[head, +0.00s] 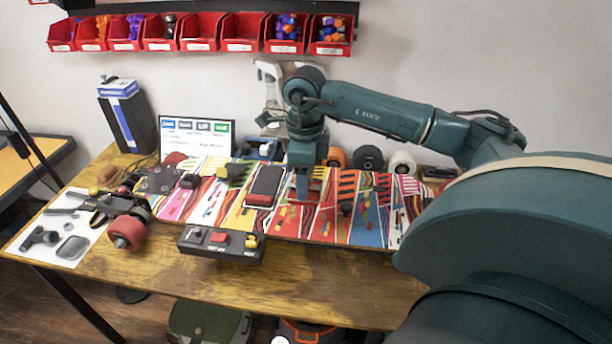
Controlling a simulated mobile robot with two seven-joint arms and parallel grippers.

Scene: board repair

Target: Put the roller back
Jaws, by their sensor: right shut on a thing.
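My right gripper (303,168) points down over the middle of the patterned skateboard deck (325,222). It is shut on a narrow bluish thing (302,187), which I take to be the roller. Its shape is mostly hidden by the gripper, and I cannot tell whether it touches the deck. No other roller can be made out clearly. My left gripper is not in view.
The deck lies across the wooden table (330,285), with a dark red-edged block (264,186) on it. A black tray (221,243) sits in front. A tool mat (60,228) and red wheel (127,231) are left. Wheels (368,158) stand behind. Red bins (240,32) line the wall.

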